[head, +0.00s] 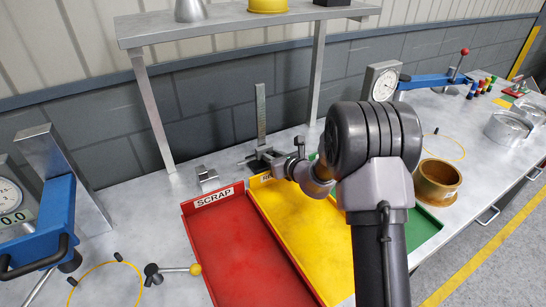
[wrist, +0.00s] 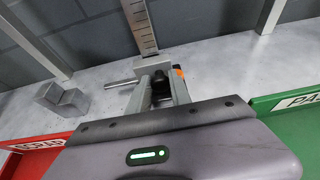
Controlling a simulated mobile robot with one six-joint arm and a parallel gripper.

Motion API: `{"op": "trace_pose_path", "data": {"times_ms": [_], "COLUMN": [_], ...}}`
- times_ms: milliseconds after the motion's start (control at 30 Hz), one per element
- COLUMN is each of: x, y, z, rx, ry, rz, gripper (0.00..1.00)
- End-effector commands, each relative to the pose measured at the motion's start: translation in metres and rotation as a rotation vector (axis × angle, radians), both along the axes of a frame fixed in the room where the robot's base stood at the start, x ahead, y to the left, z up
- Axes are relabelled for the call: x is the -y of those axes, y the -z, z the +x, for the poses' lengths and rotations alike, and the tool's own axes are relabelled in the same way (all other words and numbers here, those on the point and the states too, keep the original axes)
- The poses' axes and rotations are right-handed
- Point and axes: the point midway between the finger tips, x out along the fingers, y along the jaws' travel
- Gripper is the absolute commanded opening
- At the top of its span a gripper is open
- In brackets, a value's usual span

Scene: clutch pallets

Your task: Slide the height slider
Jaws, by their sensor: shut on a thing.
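The height gauge's upright metal scale (head: 261,112) stands at the back of the bench, behind the yellow tray; it also shows at the top of the wrist view (wrist: 141,25). The grey height slider (wrist: 152,64) sits low on the scale, with a thin rod sticking out to its left. My gripper (head: 272,160) reaches in from the right and is shut on the slider at the scale's foot. In the wrist view the fingers (wrist: 158,88) close around a dark part at the slider's front. The gauge's base is mostly hidden.
A red SCRAP tray (head: 243,245), a yellow tray (head: 318,240) and a green tray (head: 424,225) lie in front. A small metal block (head: 207,180) stands left of the gauge. A shelf (head: 235,22) overhangs behind. A brass ring (head: 437,180) stands right.

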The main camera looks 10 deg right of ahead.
Motion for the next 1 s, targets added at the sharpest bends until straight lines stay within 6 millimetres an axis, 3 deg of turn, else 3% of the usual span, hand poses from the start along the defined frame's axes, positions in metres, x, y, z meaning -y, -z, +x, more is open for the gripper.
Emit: {"op": "trace_pose_path", "data": {"times_ms": [567, 667, 900, 1000], "x": [0.000, 0.000, 0.000, 0.000], "y": [-0.002, -0.019, -0.083, -0.098], "z": [0.000, 0.000, 0.001, 0.001], "rx": [0.000, 0.001, 0.004, 0.003], "ry": [0.000, 0.000, 0.001, 0.000], "rz": [0.000, 0.000, 0.000, 0.000], "gripper": [0.00, 0.00, 0.00, 0.00]}}
